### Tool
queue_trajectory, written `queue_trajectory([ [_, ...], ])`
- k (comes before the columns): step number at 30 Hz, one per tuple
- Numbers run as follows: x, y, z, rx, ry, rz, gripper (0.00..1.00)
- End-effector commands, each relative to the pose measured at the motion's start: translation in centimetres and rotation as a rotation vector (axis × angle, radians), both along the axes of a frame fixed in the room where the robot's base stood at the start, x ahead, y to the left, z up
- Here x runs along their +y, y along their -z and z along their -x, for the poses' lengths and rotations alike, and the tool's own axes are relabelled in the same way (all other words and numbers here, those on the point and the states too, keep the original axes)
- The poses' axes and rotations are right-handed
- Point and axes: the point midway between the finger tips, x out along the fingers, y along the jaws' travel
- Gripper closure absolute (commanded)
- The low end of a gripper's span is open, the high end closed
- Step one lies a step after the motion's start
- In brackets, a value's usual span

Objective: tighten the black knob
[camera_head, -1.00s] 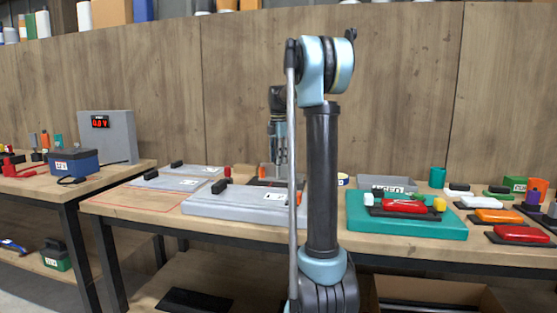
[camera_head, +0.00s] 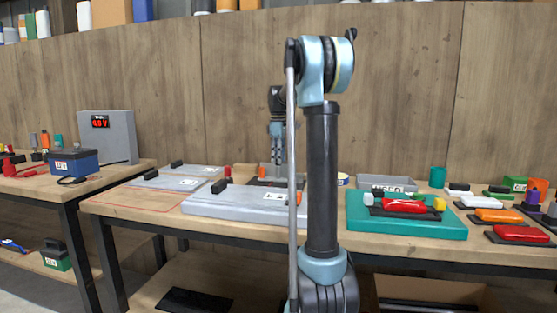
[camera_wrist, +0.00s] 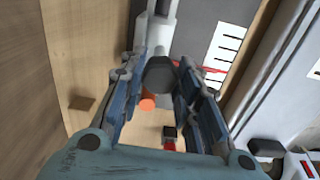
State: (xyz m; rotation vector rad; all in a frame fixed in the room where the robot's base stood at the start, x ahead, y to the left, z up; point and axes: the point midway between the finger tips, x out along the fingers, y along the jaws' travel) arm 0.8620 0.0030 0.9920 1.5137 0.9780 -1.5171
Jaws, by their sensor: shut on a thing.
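The black knob (camera_wrist: 160,73) sits between the fingertips of my gripper (camera_wrist: 163,72) in the wrist view. The fingers are shut on its sides. A pale grey post (camera_wrist: 157,35) shows just beyond the knob. In the head view my gripper (camera_head: 278,160) points down at the back of the middle table, over a dark and grey fixture (camera_head: 268,182). The knob cannot be made out there, and my arm partly covers this area.
A grey panel (camera_head: 235,201) lies in front of the fixture. A green tray (camera_head: 365,222) with red and yellow parts stands to the right. A wooden wall (camera_head: 230,80) rises close behind. An orange round piece (camera_wrist: 148,104) lies below the fingers in the wrist view.

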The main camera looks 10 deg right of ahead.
Motion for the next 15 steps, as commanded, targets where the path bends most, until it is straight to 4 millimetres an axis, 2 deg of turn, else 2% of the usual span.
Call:
queue_trajectory([
  [15,0.12,-0.11,-0.19,-0.003,0.488,-0.003,0.94],
])
